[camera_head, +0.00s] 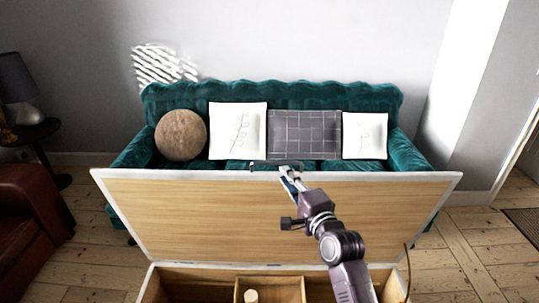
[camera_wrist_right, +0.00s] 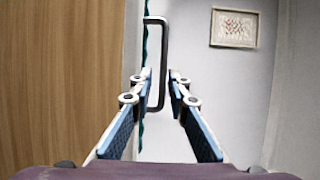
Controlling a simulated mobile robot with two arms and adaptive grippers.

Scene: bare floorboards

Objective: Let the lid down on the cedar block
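The wooden lid (camera_head: 200,215) of a chest (camera_head: 190,283) stands raised, its inner wood face toward me and its pale rim on top. A dark bar handle (camera_head: 262,163) sits at the lid's top edge; it also shows in the right wrist view (camera_wrist_right: 161,62). My right gripper (camera_head: 287,172) reaches up to this edge. In the right wrist view its fingers (camera_wrist_right: 160,78) are apart, with the handle bar between the tips; contact is not clear. A small pale block (camera_head: 251,296), likely the cedar block, is in the chest's middle compartment, partly cut off by the frame. My left gripper is out of view.
A teal sofa (camera_head: 376,98) with several cushions stands close behind the raised lid. A red-brown armchair (camera_head: 30,225) and a side table with a lamp (camera_head: 18,85) are at the left. Bare floorboards (camera_head: 490,255) are clear at the right. A cord-like strand hangs near the chest's right end.

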